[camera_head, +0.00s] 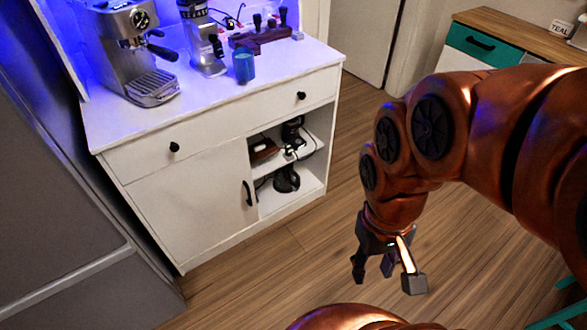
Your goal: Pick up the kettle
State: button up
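No kettle can be made out for certain. A dark rounded object (287,180), which may be the kettle, sits on the lower shelf of the white cabinet's open compartment. Another dark object (293,128) stands on the shelf above it, beside a brown item (263,150). These are small and shaded, so their shapes are unclear. My gripper (387,280) hangs over the wooden floor, to the right of the cabinet and apart from it. It points down, its fingers are spread, and nothing is between them.
The white cabinet (205,140) carries an espresso machine (135,50), a grinder (205,45), a blue cup (244,66) and a wooden stand (262,38). Its lower door (195,205) is shut. A grey appliance (60,200) stands at left. Floor (270,270) before the cabinet is clear.

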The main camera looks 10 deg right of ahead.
aim_at(284, 179)
jog(key=z, duration=1.05)
jog(key=i, duration=3.05)
jog(key=u, duration=5.2)
